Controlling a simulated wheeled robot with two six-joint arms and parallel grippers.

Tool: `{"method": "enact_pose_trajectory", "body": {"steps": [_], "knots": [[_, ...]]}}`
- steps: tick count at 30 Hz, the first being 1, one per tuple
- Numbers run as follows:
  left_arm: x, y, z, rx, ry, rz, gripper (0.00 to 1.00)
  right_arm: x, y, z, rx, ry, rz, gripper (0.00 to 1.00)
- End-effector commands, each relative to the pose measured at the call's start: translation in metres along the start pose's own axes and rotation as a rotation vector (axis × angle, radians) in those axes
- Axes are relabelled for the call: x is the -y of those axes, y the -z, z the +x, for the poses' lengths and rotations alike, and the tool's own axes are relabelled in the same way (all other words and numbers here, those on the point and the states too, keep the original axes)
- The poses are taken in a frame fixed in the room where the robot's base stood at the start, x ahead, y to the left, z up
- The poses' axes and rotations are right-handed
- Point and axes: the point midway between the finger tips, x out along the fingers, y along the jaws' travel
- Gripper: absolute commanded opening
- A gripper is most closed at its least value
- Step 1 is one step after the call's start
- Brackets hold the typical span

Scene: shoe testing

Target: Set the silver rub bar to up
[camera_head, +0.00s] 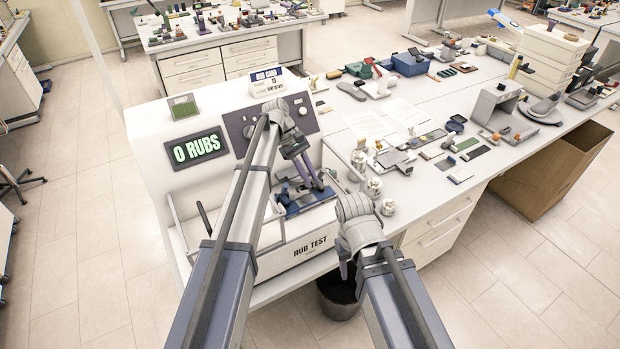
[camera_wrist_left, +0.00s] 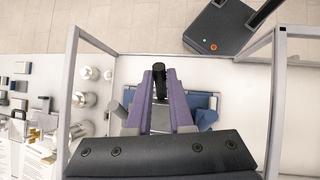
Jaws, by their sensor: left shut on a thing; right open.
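The rub test machine (camera_head: 160,122) is white, and its screen (camera_head: 196,149) reads "0 RUBS". My left gripper (camera_head: 318,187) reaches down over the machine's open bay. In the left wrist view, its purple fingers (camera_wrist_left: 160,88) are shut on a dark round grip (camera_wrist_left: 160,76), which looks like the handle of the silver rub bar. The bar itself is mostly hidden by the gripper, so its angle cannot be told. A blue piece (camera_wrist_left: 206,112) lies in the bay below the fingers. My right gripper (camera_head: 343,270) is open and empty, pointing down in front of the bench.
A dark bin (camera_head: 340,300) stands on the floor below. Metal weights (camera_wrist_left: 84,99) stand beside the bay, outside its grey frame bar (camera_wrist_left: 72,85). A dark lever (camera_head: 204,218) rises at the bay's left. The bench to the right holds small tools and boxes.

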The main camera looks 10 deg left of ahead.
Motion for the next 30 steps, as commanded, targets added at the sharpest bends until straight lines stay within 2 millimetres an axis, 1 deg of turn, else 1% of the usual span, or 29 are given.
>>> {"method": "enact_pose_trajectory", "body": {"steps": [4,5,12,19,23,26,30], "knots": [[-0.001,0.001,-0.001,-0.002,-0.002,-0.001,0.0,0.0,0.0,0.0,0.0,0.0,0.0,0.5],[-0.001,0.001,-0.001,-0.002,-0.002,-0.001,0.22,0.0,0.0,0.0,0.0,0.0,0.0,0.5],[0.0,0.001,0.0,-0.002,-0.001,0.0,0.49,0.0,0.0,0.0,0.0,0.0,0.0,0.5],[0.0,0.0,0.0,-0.001,-0.001,0.0,0.5,0.0,0.0,0.0,0.0,0.0,0.0,0.5],[0.0,0.0,-0.003,-0.001,-0.001,0.0,0.5,0.0,0.0,-0.003,0.0,0.0,0.001,0.5],[-0.001,-0.001,-0.01,-0.001,-0.001,-0.001,0.5,-0.001,-0.001,-0.009,0.0,0.0,0.004,0.5],[-0.001,-0.002,-0.026,-0.001,-0.001,-0.001,0.5,-0.002,-0.002,-0.022,0.001,0.001,0.01,0.5]]}}
